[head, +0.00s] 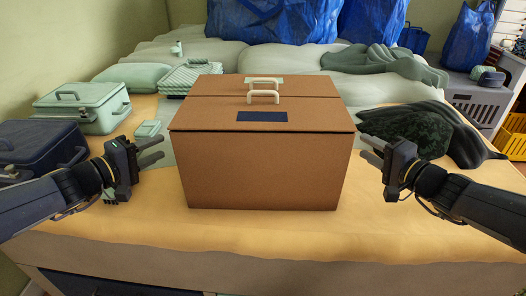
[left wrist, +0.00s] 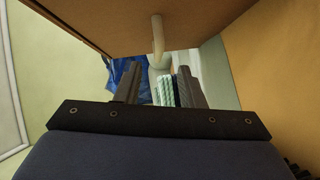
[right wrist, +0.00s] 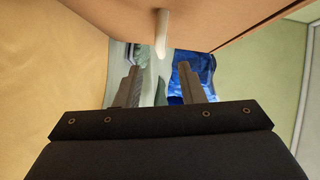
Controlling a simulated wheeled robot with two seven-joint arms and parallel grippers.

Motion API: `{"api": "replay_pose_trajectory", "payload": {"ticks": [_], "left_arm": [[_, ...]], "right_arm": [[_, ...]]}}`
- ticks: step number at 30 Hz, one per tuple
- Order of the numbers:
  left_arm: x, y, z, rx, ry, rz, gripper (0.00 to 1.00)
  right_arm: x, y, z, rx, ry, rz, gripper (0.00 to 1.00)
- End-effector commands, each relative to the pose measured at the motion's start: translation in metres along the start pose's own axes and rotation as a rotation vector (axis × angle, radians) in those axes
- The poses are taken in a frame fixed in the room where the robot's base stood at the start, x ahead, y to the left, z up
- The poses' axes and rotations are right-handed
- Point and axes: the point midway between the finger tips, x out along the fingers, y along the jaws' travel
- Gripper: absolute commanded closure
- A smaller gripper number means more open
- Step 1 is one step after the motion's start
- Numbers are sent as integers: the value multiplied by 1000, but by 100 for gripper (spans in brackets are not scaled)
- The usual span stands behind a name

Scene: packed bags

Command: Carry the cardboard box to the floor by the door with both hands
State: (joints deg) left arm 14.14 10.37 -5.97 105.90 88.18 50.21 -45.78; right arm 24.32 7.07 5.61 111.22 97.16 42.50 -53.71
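The brown cardboard box (head: 262,172) stands closed and upright on a surface with a yellow cover, with pale handles (head: 263,92) on top and a dark label on its lid. My left gripper (head: 156,151) is open and empty, just left of the box. My right gripper (head: 368,151) is open and empty, just right of it. Both point inward, apart from the box. In the left wrist view the box (left wrist: 105,22) fills the top, with a pale handle (left wrist: 158,40) beyond the parted fingers. The right wrist view also shows the box (right wrist: 215,18) and a pale handle (right wrist: 161,35).
Mint cases (head: 85,104) and a navy case (head: 38,148) lie left. Dark clothing (head: 430,130) lies right, close to my right gripper. Blue bags (head: 275,20) stand behind. The yellow cover (head: 265,235) is clear in front. No door is clearly seen in the head view.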

Motion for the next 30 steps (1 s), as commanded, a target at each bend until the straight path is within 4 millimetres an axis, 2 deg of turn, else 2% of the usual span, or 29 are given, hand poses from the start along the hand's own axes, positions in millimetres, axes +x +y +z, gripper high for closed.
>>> {"api": "replay_pose_trajectory", "payload": {"ticks": [7, 10, 21, 25, 30], "left_arm": [[1, 0, 0, 0, -1, 0, 65], [7, 0, 1, 0, -3, 1, 65], [61, 0, 1, -1, -3, 1, 65], [73, 0, 1, 1, -2, 0, 65], [78, 0, 0, 0, -1, 0, 65]], "right_arm": [[1, 0, 0, 0, 0, 0, 64], [7, 0, 0, 0, -1, -1, 64], [61, 0, 1, -1, -3, -1, 64], [73, 0, 0, 0, -1, -1, 64], [78, 0, 0, 0, -1, 0, 64]]}}
